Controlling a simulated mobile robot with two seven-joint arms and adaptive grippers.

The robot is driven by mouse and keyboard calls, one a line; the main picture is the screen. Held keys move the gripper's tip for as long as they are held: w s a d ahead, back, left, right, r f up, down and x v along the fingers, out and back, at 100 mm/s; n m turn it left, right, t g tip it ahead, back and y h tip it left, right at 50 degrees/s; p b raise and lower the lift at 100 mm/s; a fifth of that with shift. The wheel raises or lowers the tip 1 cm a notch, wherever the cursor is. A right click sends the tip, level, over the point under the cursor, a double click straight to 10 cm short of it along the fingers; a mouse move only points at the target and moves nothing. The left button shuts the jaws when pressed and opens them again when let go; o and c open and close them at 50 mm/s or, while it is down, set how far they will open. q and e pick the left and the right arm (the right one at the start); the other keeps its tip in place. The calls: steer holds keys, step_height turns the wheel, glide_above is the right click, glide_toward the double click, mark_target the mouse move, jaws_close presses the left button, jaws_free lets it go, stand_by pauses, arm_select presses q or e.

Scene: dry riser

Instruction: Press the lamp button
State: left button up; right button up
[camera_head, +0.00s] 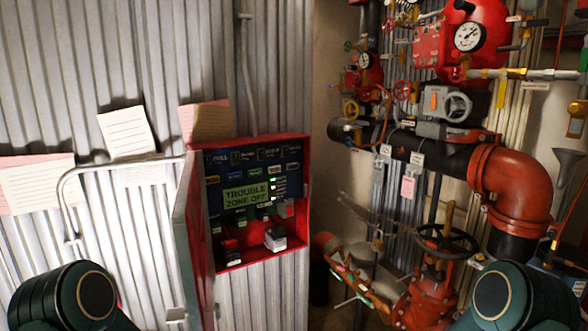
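A red control box (303,205) hangs on the corrugated metal wall, with its door (190,235) swung open to the left. Small lit indicators (280,187) sit to the right of the display. Several small buttons or switches lie below it, with a red one (286,208) at the right and a pale block-like one (275,239) lower down. The labels are too small to read, so I cannot tell which is the lamp button. Only my upper arm parts show at the bottom corners; neither gripper is in view.
A bent metal handrail (110,165) runs along the wall left of the open door. Paper notes (126,131) are stuck above it. At right stand red valves and pipes, with a gauge (468,36), a large red elbow (510,185) and a dark handwheel (447,240).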

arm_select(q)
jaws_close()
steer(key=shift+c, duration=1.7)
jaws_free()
